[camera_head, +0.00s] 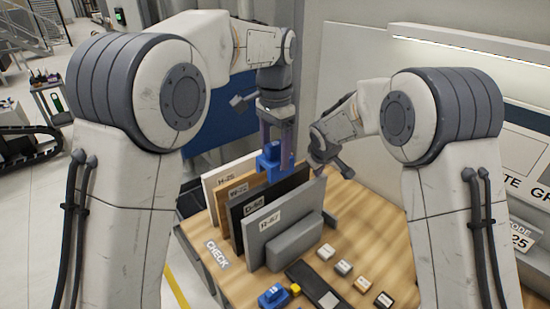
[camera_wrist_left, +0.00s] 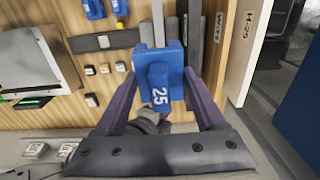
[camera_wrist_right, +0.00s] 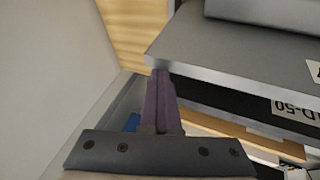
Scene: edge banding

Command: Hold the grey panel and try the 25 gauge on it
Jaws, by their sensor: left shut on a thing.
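The grey panel (camera_head: 300,203) stands upright on the wooden table, in front of a black panel (camera_head: 240,210). My left gripper (camera_head: 275,150) is shut on the blue 25 gauge (camera_wrist_left: 174,60), its number facing the left wrist camera. The gauge (camera_head: 268,162) appears by the panels' top edges; I cannot tell whether it touches one. My right gripper (camera_head: 318,165) is beside the grey panel's upper right corner in the head view. In the right wrist view its fingers (camera_wrist_right: 162,95) are together, close to the grey panel's edge (camera_wrist_right: 215,65). Whether they touch it is unclear.
A white panel (camera_head: 212,190) labelled H-25 and a brown panel (camera_head: 233,186) stand behind the black one. A grey block (camera_head: 293,246) stands before the grey panel.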

